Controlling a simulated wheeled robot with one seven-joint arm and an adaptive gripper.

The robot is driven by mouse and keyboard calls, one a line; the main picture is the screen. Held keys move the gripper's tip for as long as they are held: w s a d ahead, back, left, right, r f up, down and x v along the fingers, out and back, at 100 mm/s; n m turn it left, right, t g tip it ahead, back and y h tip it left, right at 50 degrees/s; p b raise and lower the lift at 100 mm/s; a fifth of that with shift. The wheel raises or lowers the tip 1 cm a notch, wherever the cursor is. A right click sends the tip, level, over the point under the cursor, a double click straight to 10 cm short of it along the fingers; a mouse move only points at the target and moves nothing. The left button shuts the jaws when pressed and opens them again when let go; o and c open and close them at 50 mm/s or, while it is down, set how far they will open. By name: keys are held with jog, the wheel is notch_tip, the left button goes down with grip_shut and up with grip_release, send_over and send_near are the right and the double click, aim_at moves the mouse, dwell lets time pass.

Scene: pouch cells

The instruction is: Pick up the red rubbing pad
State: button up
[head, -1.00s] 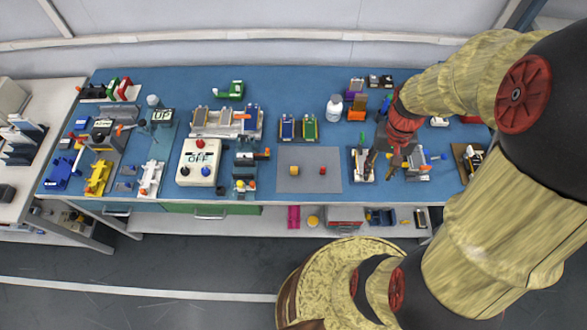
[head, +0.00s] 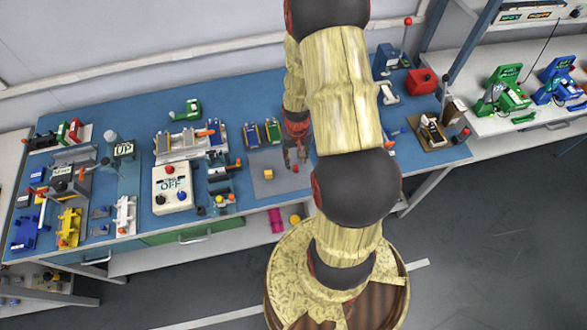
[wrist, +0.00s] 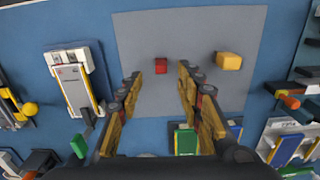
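The red rubbing pad (head: 295,169) is a small red block on the grey mat (head: 262,187) on the blue bench. In the wrist view the red pad (wrist: 160,65) lies near the middle of the mat (wrist: 190,25), in line with the gap between my fingers. A yellow-orange pad (wrist: 229,61) lies to its right there; in the head view this yellow pad (head: 268,174) is on the left. My gripper (wrist: 159,74) is open and empty above the mat's edge, its fingers apart from the red pad. In the head view my gripper (head: 299,158) points down just behind it.
Blue and green holders (head: 262,132) stand behind the mat. A white box marked OFF (head: 173,188) and a small black fixture (head: 220,178) stand to its left. My arm hides much of the bench right of the mat. The mat is clear except for the two pads.

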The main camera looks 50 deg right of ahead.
aim_at(296, 166)
notch_tip(296, 166, down, 5)
jog(key=shift+s+a+f+b, duration=0.1)
jog(key=shift+a+b, duration=0.05)
jog(key=shift+b, duration=0.25)
jog(key=shift+c, duration=0.2)
grip_shut()
